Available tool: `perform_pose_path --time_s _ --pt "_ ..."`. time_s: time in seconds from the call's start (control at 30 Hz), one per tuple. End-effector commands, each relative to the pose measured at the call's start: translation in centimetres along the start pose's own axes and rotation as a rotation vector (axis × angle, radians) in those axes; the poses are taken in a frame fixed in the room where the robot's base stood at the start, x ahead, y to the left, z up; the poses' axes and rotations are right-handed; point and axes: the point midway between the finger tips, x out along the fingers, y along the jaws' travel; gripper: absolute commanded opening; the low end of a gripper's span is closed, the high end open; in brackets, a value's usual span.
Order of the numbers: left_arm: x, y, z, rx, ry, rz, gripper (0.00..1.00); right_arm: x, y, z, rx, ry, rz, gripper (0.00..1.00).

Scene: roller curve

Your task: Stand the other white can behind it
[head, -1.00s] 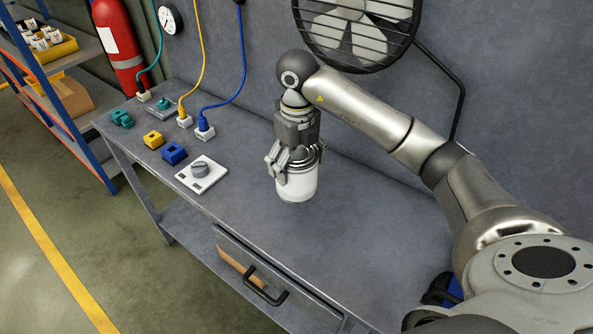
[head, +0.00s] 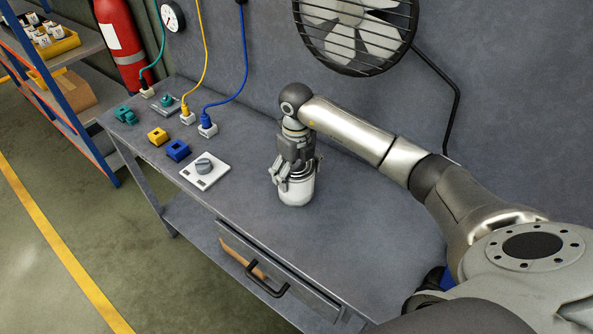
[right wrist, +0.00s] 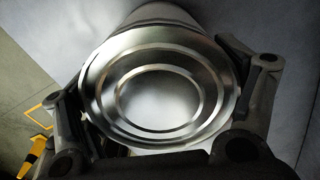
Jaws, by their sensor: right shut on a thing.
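A white can (head: 297,190) with a metal top is upright at the middle of the workbench, at or very near its surface; I cannot tell if its base touches. My right gripper (head: 293,174) comes down from above and is shut around the can's upper part. In the right wrist view, the can's round ridged metal lid (right wrist: 160,95) fills the middle, with a finger of the right gripper (right wrist: 160,115) on each side. Only this one white can shows on the bench. My left gripper is out of view.
The workbench (head: 345,235) is bare right of the can. Left of it lie a white plate with a grey knob (head: 204,168), blue (head: 177,150) and yellow (head: 158,136) blocks, and plugged cables. A caged fan (head: 355,30) is on the wall behind. A drawer handle (head: 266,280) juts from the front.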

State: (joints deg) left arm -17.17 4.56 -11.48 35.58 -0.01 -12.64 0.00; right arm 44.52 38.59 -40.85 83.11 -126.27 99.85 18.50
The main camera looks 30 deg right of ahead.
Motion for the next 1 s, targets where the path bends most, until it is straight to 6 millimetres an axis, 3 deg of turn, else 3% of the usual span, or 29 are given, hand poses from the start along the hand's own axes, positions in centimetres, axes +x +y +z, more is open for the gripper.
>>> perform_pose_path --time_s 0.03,0.07,0.17,0.67,1.0 --pt "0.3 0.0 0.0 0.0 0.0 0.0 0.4 0.3 0.0 0.0 0.0 -0.001 0.0 0.55" --pt "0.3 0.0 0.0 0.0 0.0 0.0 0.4 0.3 0.0 0.0 0.0 0.0 -0.001 0.87" --pt "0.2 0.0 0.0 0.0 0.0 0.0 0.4 0.2 0.0 0.0 0.0 0.0 0.0 1.0" --pt "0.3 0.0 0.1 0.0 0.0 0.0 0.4 -0.6 0.0 0.1 0.0 -0.004 0.0 1.0" --pt "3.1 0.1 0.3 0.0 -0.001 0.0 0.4 -7.5 -0.1 0.1 0.0 -0.008 -0.002 1.0"
